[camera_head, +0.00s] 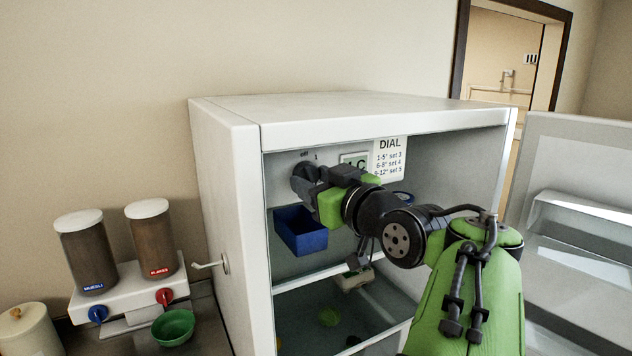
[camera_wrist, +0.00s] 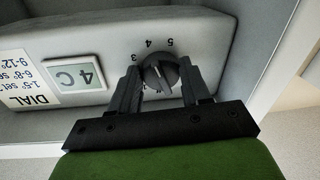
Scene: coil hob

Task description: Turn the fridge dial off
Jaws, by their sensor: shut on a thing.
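The fridge dial (camera_wrist: 160,74) is a dark round knob on a pale panel inside the open fridge (camera_head: 230,150). My gripper (camera_wrist: 158,88) is shut on the dial, one finger at each side. In the head view my gripper (camera_head: 312,180) reaches into the fridge's upper left, and the dial is mostly hidden there. A display reading 4 C (camera_wrist: 75,74) sits beside the dial, and a paper label headed DIAL (camera_wrist: 25,80) is next to it.
A blue bin (camera_head: 300,232) hangs below the dial, above glass shelves. The open fridge door (camera_head: 580,170) stands at the right. Two cereal dispensers (camera_head: 120,250) and a green bowl (camera_head: 173,328) stand left of the fridge. The fridge side walls bound the arm's room.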

